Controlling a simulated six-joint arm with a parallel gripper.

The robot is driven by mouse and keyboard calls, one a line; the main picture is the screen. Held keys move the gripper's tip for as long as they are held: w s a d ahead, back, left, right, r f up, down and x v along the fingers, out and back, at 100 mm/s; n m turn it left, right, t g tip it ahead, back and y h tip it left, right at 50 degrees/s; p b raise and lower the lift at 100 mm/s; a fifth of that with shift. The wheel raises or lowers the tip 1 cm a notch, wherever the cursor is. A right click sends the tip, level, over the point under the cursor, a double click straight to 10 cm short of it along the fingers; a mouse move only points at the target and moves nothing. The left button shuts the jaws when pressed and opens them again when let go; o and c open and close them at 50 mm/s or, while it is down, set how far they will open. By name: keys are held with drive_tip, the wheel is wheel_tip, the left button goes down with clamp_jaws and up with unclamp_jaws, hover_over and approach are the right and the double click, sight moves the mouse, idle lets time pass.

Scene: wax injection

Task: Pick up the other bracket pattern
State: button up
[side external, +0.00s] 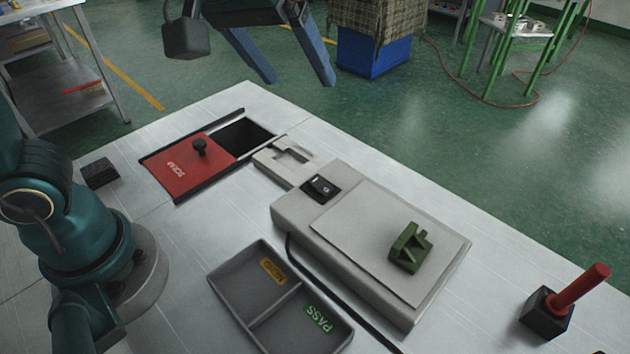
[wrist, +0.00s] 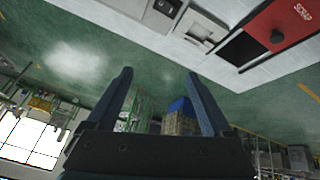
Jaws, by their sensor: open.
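One green bracket pattern (side external: 404,251) sits on the light plate of the grey scale (side external: 291,215), toward its right end. I see no second bracket pattern in either view. My gripper (side external: 298,83) is open and empty, high up beyond the far edge of the table and well apart from the bracket. In the wrist view my open gripper (wrist: 158,75) has only the floor and background between its fingers. The wrist view cuts off most of the scale (wrist: 128,8), so the bracket is out of that picture.
A light block with a recess (side external: 272,165) stands beside the scale. The red SCRAP lid (side external: 187,170) leaves a dark opening partly uncovered. A grey two-compartment tray (side external: 222,292), one side marked PASS, lies in front. A red-handled tool (side external: 582,287) stands in a black block at right.

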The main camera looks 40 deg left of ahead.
drive_tip(key=w+d+f, duration=0.2)
drive_tip(key=w+d, duration=0.1)
drive_tip(key=d, duration=0.3)
drive_tip(key=m+g, duration=0.1)
drive_tip(key=m, duration=0.2)
hover_over(415, 245)
drive_tip(key=a, duration=0.2)
wheel_tip(415, 245, down, 8)
drive_tip(key=shift+m+g, duration=0.4)
drive_tip(key=s+d+f, duration=0.2)
drive_tip(key=f, duration=0.1)
drive_tip(key=shift+s+d+f, duration=0.1)
drive_tip(key=shift+s+f, duration=0.05)
drive_tip(key=shift+s, duration=0.25)
drive_tip(key=shift+x, duration=2.3)
clamp_jaws()
